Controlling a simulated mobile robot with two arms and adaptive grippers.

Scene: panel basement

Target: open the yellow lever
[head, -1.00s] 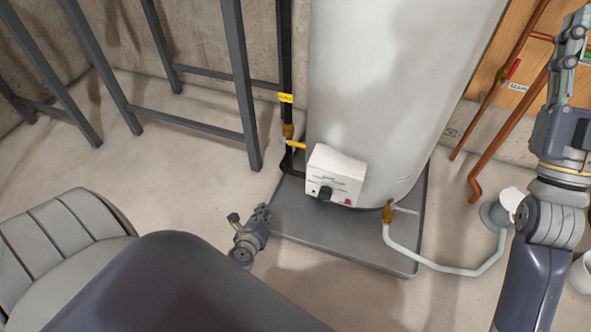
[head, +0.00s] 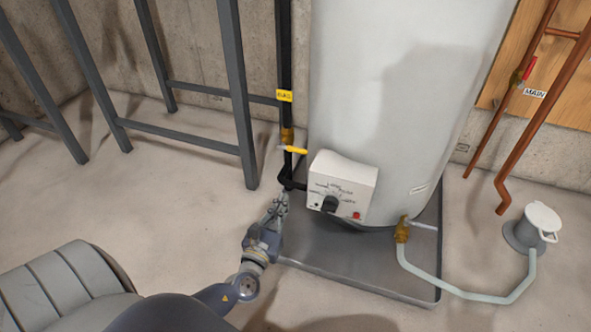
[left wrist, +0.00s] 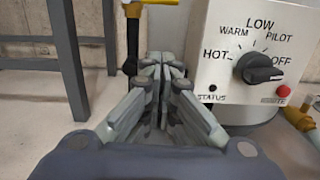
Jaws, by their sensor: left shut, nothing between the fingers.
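The yellow lever (head: 295,150) sits on a brass valve (head: 287,135) on the black gas pipe, left of the water heater's control box. It points to the right, across the pipe. In the left wrist view part of the yellow lever (left wrist: 158,2) shows at the top edge, above my fingers. My left gripper (head: 281,197) is shut and empty, below the lever and apart from it, beside the lower end of the pipe. In the left wrist view my left gripper (left wrist: 158,72) points toward the pipe. My right gripper is out of view.
The white control box (head: 342,187) with a black dial stands close right of my left gripper, on the grey tank (head: 400,90). A grey metal frame (head: 237,100) stands to the left. A drain hose (head: 455,290) runs at right.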

